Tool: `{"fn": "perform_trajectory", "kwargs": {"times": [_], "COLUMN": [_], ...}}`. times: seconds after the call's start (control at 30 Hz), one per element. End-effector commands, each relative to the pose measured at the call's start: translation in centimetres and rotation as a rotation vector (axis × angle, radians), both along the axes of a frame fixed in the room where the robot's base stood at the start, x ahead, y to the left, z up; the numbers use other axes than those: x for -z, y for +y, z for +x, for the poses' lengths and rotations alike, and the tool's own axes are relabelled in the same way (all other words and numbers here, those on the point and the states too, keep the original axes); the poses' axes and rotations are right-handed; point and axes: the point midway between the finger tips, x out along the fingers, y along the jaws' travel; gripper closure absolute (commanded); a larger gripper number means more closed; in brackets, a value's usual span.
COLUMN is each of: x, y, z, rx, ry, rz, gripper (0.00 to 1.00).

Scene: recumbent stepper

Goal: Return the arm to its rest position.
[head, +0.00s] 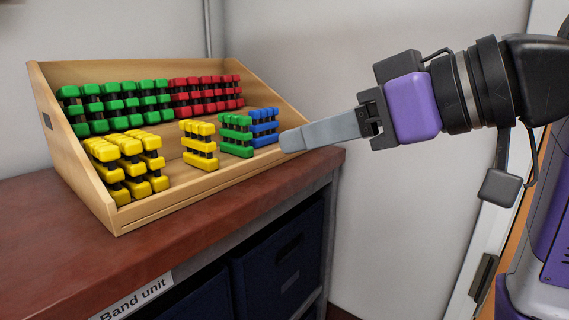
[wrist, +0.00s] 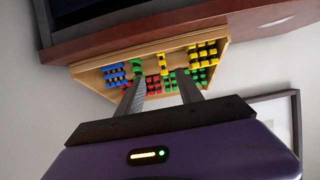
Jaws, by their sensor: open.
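My gripper (head: 292,141) reaches in from the right in the head view, with its grey fingers pointing left. Its tips show in front of the right end of a wooden rack, and I cannot tell the gap between them. In the wrist view the two fingers of my gripper (wrist: 160,92) stand apart with nothing between them. My arm is stretched out in the air, with its black links and purple hand at the right of the head view.
The wooden rack (head: 160,203) holds yellow, green, red and blue pieces; the wrist view shows the rack (wrist: 228,45) too. It stands on a brown-topped cabinet (head: 50,240) labelled "Band unit", with dark bins (head: 283,260) below. Bare wall lies behind my arm.

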Motion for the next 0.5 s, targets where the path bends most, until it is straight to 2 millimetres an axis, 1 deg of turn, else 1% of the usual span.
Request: {"fn": "perform_trajectory", "kwargs": {"times": [0.03, 0.27, 0.37, 0.5], "x": [0.0, -2.5, -4.0, -6.4], "y": [0.1, 0.6, 0.8, 0.7], "z": [0.0, 0.6, 0.8, 1.3], "rx": [-0.002, -0.002, 0.008, 0.028], "ry": [-0.003, -0.079, -0.124, -0.205], "rz": [0.000, 0.078, 0.120, 0.194], "gripper": [0.57, 0.57, 0.57, 0.57]}}
